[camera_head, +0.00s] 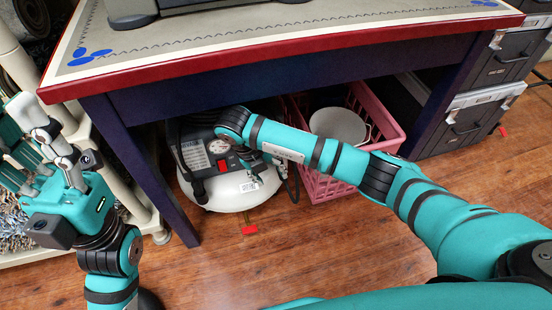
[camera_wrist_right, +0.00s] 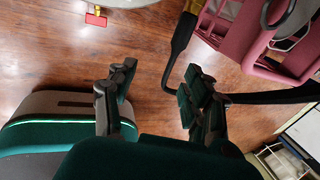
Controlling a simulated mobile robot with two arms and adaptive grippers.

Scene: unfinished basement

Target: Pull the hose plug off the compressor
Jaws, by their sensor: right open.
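The compressor (camera_head: 235,192) stands on the floor under the table. It has a white tank, a dark grey top and a red switch. My right arm reaches in under the tabletop. My right gripper (camera_head: 254,172) is at the compressor's right front side, partly hidden by the arm. In the right wrist view the gripper (camera_wrist_right: 158,72) is open, with nothing between its fingers. A black bent hose or cable (camera_wrist_right: 178,45) passes close to the right finger.
The table (camera_head: 290,45) has a red edge and dark legs close around my arm. A pink crate (camera_head: 320,187) with a white round thing stands right of the compressor. Dark drawer boxes (camera_head: 465,125) stand farther right.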

